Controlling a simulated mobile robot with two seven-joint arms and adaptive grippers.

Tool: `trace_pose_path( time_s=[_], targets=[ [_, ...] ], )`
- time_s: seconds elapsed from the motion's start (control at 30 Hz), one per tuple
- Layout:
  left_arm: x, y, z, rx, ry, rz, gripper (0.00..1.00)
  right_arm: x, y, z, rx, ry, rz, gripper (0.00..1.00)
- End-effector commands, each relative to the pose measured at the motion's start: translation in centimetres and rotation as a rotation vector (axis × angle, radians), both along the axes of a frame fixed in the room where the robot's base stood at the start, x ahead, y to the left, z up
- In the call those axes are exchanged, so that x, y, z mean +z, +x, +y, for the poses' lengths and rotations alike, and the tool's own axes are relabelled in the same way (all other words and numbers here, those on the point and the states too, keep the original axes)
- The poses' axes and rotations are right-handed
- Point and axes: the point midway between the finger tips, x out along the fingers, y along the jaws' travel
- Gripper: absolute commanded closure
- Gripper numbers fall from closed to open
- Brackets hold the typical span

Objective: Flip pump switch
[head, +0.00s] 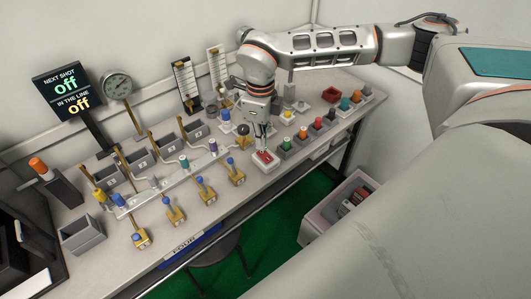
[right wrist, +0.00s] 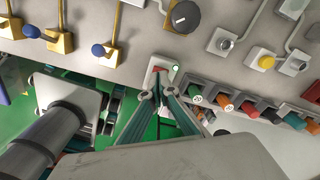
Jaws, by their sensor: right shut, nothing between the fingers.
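A small white switch box with a red face (head: 264,161) sits at the front edge of the bench in the head view; I take it for the pump switch. It also shows in the right wrist view as a white box (right wrist: 157,72) with a red spot at its top, partly hidden by my fingers. My right gripper (head: 263,146) points down at the box, shut and empty. In the right wrist view its fingertips (right wrist: 160,94) meet over the box; whether they touch it I cannot tell. My left gripper is not in view.
Blue-knobbed brass valves (head: 203,190) stand left of the switch. A dark knob (right wrist: 182,17) is just behind. A sign (head: 70,92) reads off twice. A crate (head: 318,218) stands below the bench.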

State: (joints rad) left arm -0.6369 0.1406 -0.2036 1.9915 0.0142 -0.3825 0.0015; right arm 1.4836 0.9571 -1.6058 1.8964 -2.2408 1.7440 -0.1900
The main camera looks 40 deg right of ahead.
Motion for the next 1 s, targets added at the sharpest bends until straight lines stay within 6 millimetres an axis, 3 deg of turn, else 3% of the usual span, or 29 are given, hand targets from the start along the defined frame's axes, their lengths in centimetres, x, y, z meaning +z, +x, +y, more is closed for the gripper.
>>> trace_pose_path(
  time_s=[1.0],
  targets=[
    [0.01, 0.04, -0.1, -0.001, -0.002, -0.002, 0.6, -0.57, -0.01, -0.01, 0.0, -0.001, 0.001, 1.0]
  ],
)
